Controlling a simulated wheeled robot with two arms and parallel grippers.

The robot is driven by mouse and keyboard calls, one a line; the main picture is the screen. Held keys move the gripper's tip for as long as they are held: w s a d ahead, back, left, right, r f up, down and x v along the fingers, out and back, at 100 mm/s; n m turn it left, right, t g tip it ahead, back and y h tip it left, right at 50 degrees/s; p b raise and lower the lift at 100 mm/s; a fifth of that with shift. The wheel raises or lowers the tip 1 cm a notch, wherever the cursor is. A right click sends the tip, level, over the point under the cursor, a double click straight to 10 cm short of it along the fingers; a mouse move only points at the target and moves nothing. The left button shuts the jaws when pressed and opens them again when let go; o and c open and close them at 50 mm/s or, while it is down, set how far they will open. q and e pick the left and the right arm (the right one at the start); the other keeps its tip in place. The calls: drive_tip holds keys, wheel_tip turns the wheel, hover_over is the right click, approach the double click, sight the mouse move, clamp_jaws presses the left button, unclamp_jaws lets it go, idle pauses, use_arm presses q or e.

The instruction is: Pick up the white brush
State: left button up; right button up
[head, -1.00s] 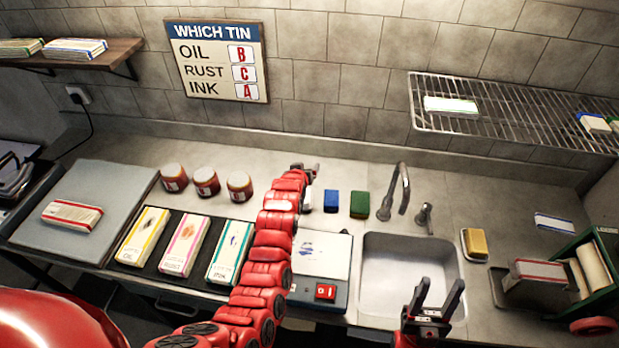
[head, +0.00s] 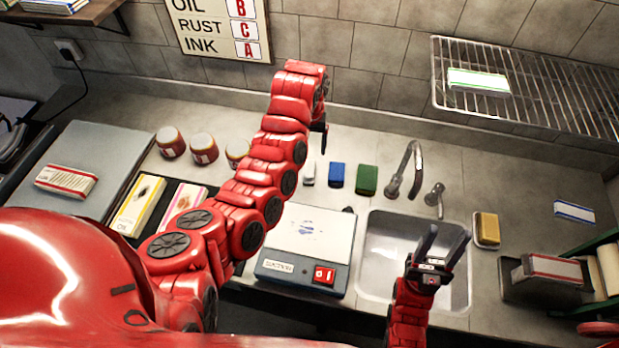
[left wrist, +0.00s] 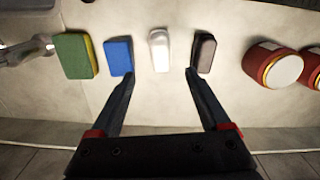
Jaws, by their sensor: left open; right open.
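The white brush (head: 308,174) lies on the counter left of the blue block, partly in view beside my left arm. In the left wrist view the white brush (left wrist: 159,50) lies between a blue block (left wrist: 118,57) and a dark brown block (left wrist: 205,54). My left gripper (left wrist: 160,73) is open and empty, its two fingertips on either side of the brush's near end in the picture. I cannot tell its height above the counter. My right gripper (head: 441,245) is open and empty over the sink.
A green sponge (head: 366,180) lies right of the blue block (head: 337,175). Red jars (head: 203,149) stand to the left. The tap (head: 408,170) and sink (head: 375,240) are to the right.

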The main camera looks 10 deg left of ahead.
sight(309, 168)
use_arm(q)
wheel_tip(309, 168, down, 7)
drive_tip(key=shift+f+b, duration=0.15)
drive_tip(key=shift+b, duration=0.5)
wheel_tip(309, 168, down, 5)
drive_tip(key=shift+a+r+b, duration=0.1)
drive_tip(key=shift+b, duration=1)
drive_tip(key=shift+r, duration=0.1)
drive_tip(key=c, duration=0.3)
drive_tip(key=shift+s, duration=0.1)
clamp_jaws()
